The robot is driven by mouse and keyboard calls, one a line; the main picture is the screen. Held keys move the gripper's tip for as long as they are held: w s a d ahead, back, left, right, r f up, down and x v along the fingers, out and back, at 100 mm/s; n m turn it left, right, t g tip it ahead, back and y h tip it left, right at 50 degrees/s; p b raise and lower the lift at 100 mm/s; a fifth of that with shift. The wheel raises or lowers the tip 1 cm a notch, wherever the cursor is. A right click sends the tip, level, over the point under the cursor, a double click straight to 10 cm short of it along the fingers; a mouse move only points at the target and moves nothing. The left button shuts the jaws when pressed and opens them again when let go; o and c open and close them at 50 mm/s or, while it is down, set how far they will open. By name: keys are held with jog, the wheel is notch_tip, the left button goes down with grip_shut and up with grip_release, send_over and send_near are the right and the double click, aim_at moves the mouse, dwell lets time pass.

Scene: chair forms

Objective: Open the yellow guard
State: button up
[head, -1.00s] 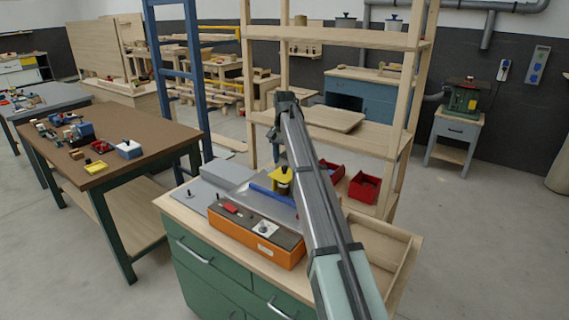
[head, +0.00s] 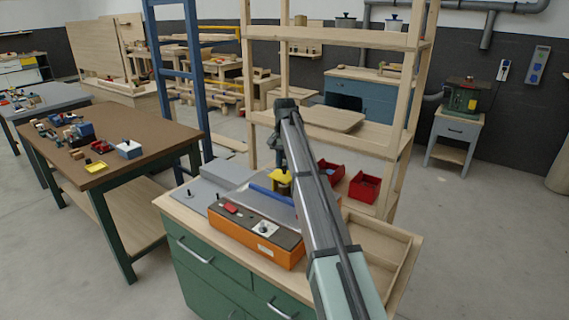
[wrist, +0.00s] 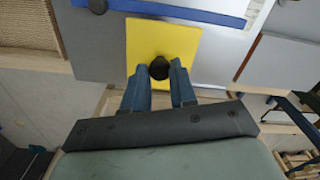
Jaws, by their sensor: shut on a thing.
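The yellow guard (wrist: 158,45) is a flat yellow plate with a round black knob (wrist: 159,68) near its front edge in the wrist view. My gripper (wrist: 159,76) has its two blue-grey fingers on either side of this knob and is shut on it. In the head view the yellow guard (head: 280,182) shows above the grey top of an orange-fronted machine (head: 255,236), partly behind my arm. The fingertips are hard to make out there. A blue bar (head: 270,196) lies on the machine top near the guard.
The machine stands on a green cabinet with a wooden top (head: 183,213). Red bins (head: 364,187) stand behind it, by a wooden shelf rack (head: 398,110). A brown-topped bench (head: 150,129) with small items is at the left. Open floor lies between them.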

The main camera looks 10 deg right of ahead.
grip_shut()
jog(key=w+a, duration=0.6)
jog(key=w, duration=0.1)
jog(key=shift+a, duration=0.4)
jog(key=o, duration=0.7)
grip_release()
jog(key=shift+o, duration=0.2)
jog(key=shift+r, duration=0.1)
notch_tip(320, 180, up, 14)
jog(key=shift+f, duration=0.2)
